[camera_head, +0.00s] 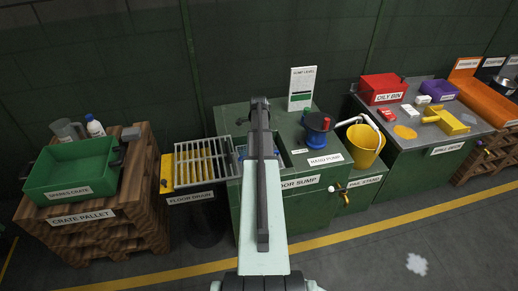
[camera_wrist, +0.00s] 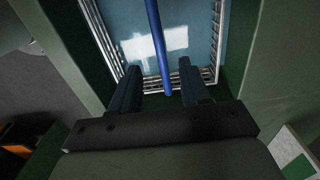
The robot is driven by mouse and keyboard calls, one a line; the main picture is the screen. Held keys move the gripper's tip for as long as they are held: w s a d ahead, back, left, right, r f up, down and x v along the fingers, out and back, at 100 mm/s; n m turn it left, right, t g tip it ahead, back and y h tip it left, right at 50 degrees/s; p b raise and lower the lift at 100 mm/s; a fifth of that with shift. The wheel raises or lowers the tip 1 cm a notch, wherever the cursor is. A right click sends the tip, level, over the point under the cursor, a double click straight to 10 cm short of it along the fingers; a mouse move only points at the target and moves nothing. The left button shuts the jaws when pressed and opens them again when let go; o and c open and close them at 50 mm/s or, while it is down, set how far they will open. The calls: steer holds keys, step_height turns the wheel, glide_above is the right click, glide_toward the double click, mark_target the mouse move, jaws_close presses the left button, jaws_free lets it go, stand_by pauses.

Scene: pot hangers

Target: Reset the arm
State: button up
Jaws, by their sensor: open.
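My gripper (camera_head: 260,103) reaches out over the green floor sump cabinet (camera_head: 230,118) in the head view, where I see it nearly edge-on. In the wrist view my gripper (camera_wrist: 158,66) has its two dark fingers apart, pointing into a rectangular opening with a metal grid edge (camera_wrist: 98,28). A blue rod (camera_wrist: 156,30) runs through the picture between the fingers. The fingers do not visibly close on it, and I cannot tell its depth. My arm hides much of the sump opening in the head view.
A blue hand pump (camera_head: 317,124) and a white sump level board (camera_head: 301,88) stand right of my arm. A yellow bucket (camera_head: 364,146) is further right.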

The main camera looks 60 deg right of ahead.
step_height(320, 180, up, 7)
stand_by(0.3)
steer(key=shift+a, duration=0.1)
